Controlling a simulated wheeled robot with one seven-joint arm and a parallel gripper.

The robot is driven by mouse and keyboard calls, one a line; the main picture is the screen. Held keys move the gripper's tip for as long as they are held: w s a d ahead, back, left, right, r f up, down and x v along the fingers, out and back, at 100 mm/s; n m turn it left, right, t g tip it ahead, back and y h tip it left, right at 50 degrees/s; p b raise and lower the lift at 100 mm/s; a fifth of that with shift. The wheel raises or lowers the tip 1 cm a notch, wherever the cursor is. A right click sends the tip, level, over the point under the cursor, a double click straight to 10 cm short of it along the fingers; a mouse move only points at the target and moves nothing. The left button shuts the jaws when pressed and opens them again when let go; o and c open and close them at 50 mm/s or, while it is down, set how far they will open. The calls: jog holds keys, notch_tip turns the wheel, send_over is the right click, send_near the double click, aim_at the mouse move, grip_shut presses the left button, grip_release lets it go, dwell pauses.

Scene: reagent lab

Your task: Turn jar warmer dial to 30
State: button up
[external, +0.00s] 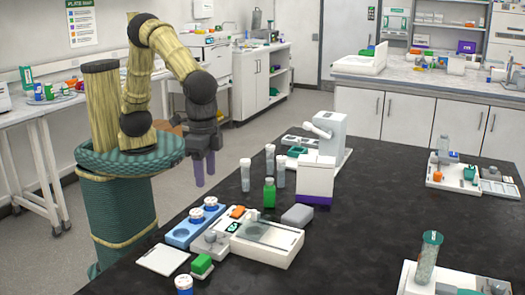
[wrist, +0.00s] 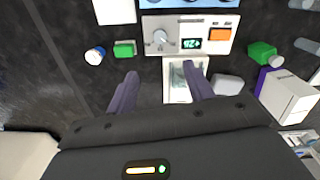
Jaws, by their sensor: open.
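Beside the dial is a display with green characters (wrist: 192,43), not clearly legible, and an orange button (wrist: 220,34). My gripper (external: 204,172) is open and empty, pointing down, above and behind the warmer in the external view. In the wrist view its fingers (wrist: 160,73) are spread below the dial, apart from it.
A green bottle (external: 269,194), clear tubes and a white-purple box (external: 315,178) stand beyond.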

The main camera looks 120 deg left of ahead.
aim_at(210, 233)
notch_tip(210, 233, down, 17)
jog(key=shift+f, duration=0.2)
dwell(0.5)
jog(key=shift+c, duration=0.4)
jog(key=c, duration=0.9)
